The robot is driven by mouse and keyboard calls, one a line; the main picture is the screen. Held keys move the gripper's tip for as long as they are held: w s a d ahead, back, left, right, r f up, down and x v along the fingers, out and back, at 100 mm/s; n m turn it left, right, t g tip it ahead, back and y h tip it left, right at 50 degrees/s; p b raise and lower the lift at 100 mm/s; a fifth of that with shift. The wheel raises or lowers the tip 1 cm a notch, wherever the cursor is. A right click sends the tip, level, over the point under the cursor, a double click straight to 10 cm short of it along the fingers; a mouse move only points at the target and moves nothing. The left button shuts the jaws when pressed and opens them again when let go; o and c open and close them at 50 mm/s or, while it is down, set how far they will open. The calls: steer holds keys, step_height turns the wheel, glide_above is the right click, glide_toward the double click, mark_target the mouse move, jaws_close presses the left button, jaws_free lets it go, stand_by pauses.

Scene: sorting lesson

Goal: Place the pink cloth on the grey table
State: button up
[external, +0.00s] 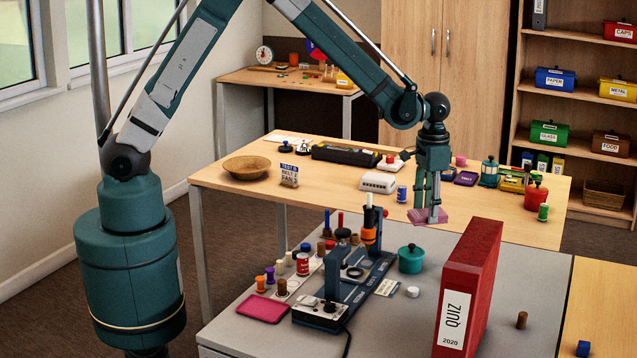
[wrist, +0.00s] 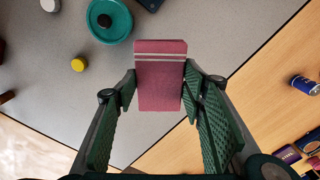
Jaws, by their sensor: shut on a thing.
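My gripper (external: 428,212) is shut on the pink cloth (external: 427,217), a folded pad hanging level below the fingertips. In the wrist view the cloth (wrist: 160,85) shows two pale stripes near one end and sits between the two green fingers (wrist: 160,95). The gripper and cloth are in the air near the boundary of the wooden table and the grey table (external: 545,290). In the wrist view, grey tabletop (wrist: 215,30) lies beneath most of the cloth.
A teal lidded pot (external: 411,260), a white round piece (external: 412,292) and a tall red QUIZ binder (external: 468,285) stand on the grey table. A blue device (external: 345,295) and a magenta pad (external: 262,309) are at its left. Bare grey surface lies around the brown cylinder (external: 522,320).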

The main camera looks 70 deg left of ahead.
steer(key=s+d+m, duration=0.2)
steer(key=s+d, duration=0.6)
steer(key=d, duration=0.4)
steer(key=s+d+m, duration=0.3)
steer(key=s+d, duration=0.6)
steer(key=d, duration=0.3)
steer(key=s+d+m, duration=0.2)
steer(key=s+d, duration=0.6)
steer(key=d, duration=0.5)
steer(key=shift+s, duration=0.15)
glide_above(402, 340)
steer(key=shift+s+f+b, duration=0.1)
steer(key=shift+f+b, duration=0.2)
steer(key=shift+f, duration=2.8)
steer(key=shift+d+f+b, duration=0.1)
steer(key=shift+f+b, duration=0.2)
steer(key=shift+f, duration=1.55)
steer(key=shift+f, duration=0.2)
steer(key=o, duration=0.8)
